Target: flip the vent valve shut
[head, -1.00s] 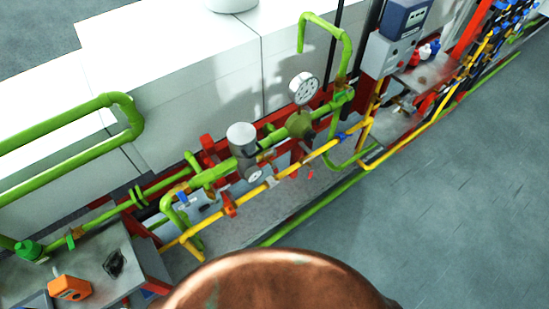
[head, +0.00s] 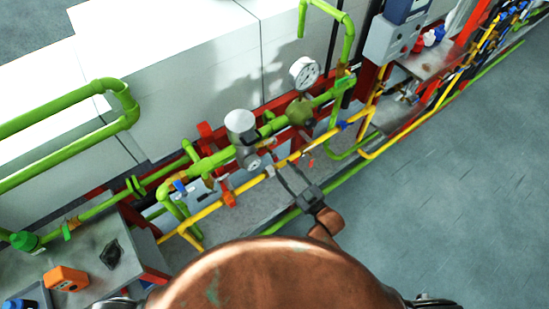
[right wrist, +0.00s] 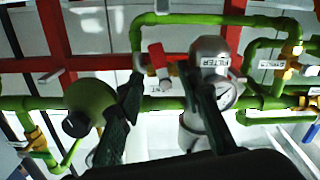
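A small valve with a red lever (right wrist: 157,58) and a pale body shows in the right wrist view; it may be the vent valve, but I cannot read its label. Its lever stands slanted near a green pipe. My right gripper (right wrist: 166,80) is open, its two dark fingers apart on either side of the view below the lever, and nothing is between them. I cannot tell whether a finger touches the lever. In the head view my right gripper (head: 291,178) reaches in front of the yellow pipe (head: 213,208). My left gripper is not in view.
A green dome regulator (right wrist: 90,103) and a grey cylinder (right wrist: 208,62) stand near the fingers. A round gauge (head: 304,72) sits above the green pipe line. A bench with an orange box (head: 66,279) is at lower left. The grey floor at right is clear.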

